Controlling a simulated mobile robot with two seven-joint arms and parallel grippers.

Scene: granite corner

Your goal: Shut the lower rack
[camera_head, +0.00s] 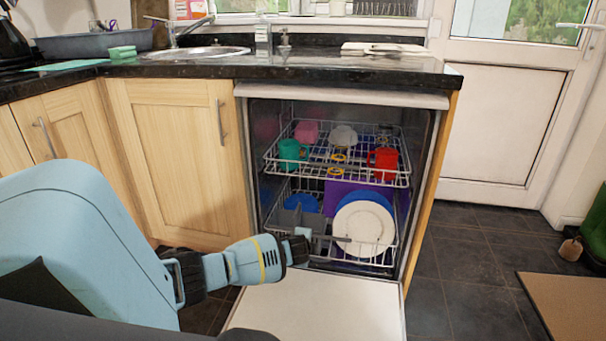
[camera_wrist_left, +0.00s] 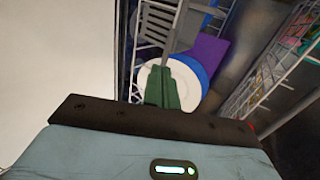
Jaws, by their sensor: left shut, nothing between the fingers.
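The lower rack (camera_head: 289,185) is a wire basket low inside the open dishwasher. It holds a white plate (camera_head: 364,229) with a blue plate behind it, a blue bowl (camera_head: 301,202), a purple item and a grey cutlery basket. How far it stands out is hard to judge. Contact with the rack cannot be told. My right gripper is not in view.
The upper rack (camera_head: 335,182) holds cups, including a green one (camera_head: 291,152) and a red one (camera_head: 384,160). The dishwasher door (camera_head: 320,308) lies open below. A granite counter (camera_head: 300,68) is above; wooden cabinets (camera_head: 175,150) stand left.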

